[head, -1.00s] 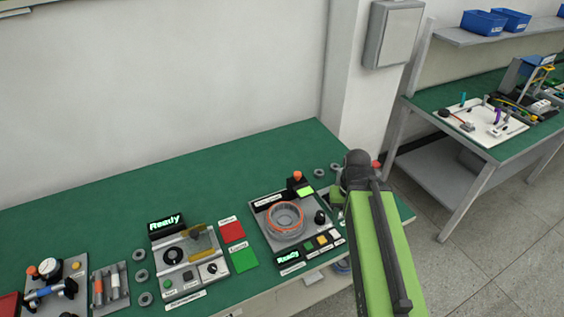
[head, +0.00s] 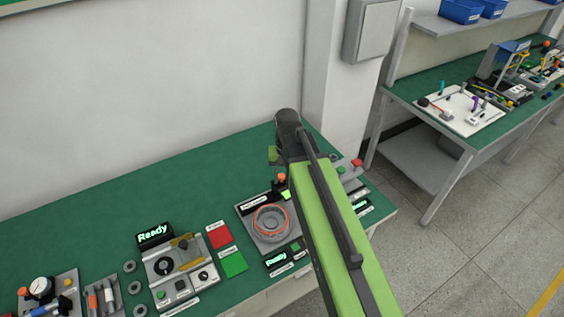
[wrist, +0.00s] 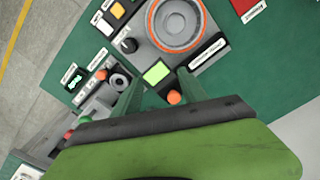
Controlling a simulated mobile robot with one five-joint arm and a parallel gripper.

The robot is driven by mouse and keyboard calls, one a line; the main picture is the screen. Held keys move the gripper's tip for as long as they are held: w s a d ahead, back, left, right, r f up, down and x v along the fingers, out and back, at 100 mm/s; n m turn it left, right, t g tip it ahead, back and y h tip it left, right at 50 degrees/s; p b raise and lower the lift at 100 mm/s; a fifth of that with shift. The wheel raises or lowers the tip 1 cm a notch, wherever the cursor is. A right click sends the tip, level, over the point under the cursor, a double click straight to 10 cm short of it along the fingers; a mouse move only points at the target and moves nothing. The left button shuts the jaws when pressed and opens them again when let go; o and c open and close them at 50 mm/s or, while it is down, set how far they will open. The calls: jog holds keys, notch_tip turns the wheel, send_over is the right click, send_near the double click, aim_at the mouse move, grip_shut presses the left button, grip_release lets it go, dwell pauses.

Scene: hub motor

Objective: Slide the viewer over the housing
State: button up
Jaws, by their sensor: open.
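An amber, see-through plate (head: 187,256), perhaps the viewer, sits on a grey station at the front left of the green bench. A dark round part (head: 163,266), perhaps the housing, lies on the same station, just left of the plate. I cannot tell whether the plate overlaps it. My gripper (wrist: 160,73) is open and empty, with its two green fingers apart. It is over the back right of the bench, well away from the amber plate. In the head view the arm's dark wrist hides part of the gripper.
A grey station holds an orange-rimmed ring (head: 270,223); it also shows in the wrist view (wrist: 174,22). Red (head: 220,235) and green (head: 233,262) tiles lie between the stations. Loose grey rings (head: 134,287) lie farther left. The bench's back left is clear.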

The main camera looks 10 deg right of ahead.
aim_at(282, 176)
jog(key=w+r+m+p, duration=0.3)
jog(key=w+r+p, duration=0.4)
jog(key=w+r, duration=0.25)
jog(key=f+b, duration=0.5)
jog(key=b, duration=0.1)
jog(key=f+b, duration=1.2)
jog(key=shift+s+d+f, duration=0.1)
jog(key=shift+s+f, duration=0.1)
jog(key=shift+s, duration=0.2)
jog(key=shift+r, duration=0.1)
grip_shut()
